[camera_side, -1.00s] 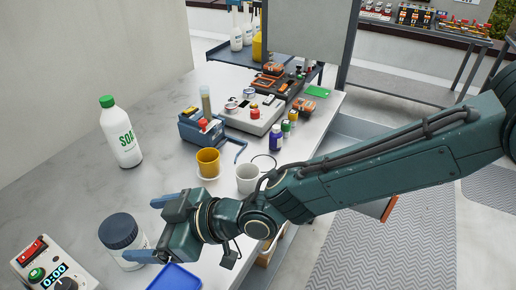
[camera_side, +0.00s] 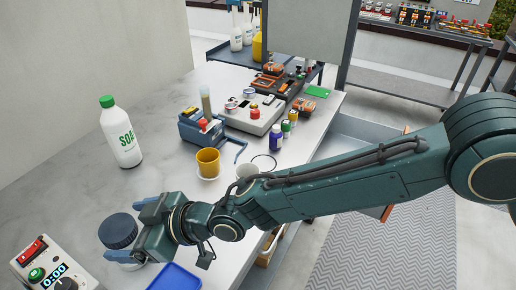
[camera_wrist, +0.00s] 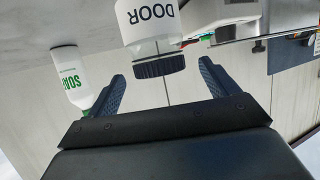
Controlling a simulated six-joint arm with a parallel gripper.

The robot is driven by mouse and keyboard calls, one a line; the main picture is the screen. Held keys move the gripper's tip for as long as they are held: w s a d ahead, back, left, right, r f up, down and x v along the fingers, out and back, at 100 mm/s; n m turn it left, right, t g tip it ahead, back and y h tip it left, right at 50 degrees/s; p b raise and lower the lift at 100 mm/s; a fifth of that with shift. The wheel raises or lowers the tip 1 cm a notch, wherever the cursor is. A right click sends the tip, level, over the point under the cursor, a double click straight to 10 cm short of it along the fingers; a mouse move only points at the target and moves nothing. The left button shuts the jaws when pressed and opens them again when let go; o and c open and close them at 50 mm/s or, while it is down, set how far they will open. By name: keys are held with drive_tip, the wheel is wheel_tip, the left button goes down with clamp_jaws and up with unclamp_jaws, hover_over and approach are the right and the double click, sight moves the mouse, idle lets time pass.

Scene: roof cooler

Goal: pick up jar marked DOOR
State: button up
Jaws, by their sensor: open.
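The jar marked DOOR has a white body and a dark ribbed lid; its lid (camera_side: 118,231) shows at the lower left of the side view, with most of the body hidden below it. In the wrist view the jar (camera_wrist: 148,22) appears upside down at top centre, its black DOOR lettering readable. My gripper (camera_side: 138,232) is open, just right of the jar in the side view, with its fingers pointing at it. In the wrist view the fingers of my gripper (camera_wrist: 161,74) are spread to either side of the lid, with gaps; nothing is held.
A soap bottle (camera_side: 122,140) with a green cap stands farther back. A box with a timer display (camera_side: 48,264) is near the front left. A blue tray (camera_side: 174,278) lies close below my gripper. A yellow mug (camera_side: 208,161) stands mid-table.

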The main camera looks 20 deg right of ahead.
sight(124, 228)
drive_tip(key=shift+x, duration=1.75)
drive_tip(key=shift+w, duration=0.1)
drive_tip(key=c, duration=1.4)
drive_tip(key=shift+r, duration=0.1)
wheel_tip(124, 228, up, 20)
drive_tip(key=shift+f, duration=0.1)
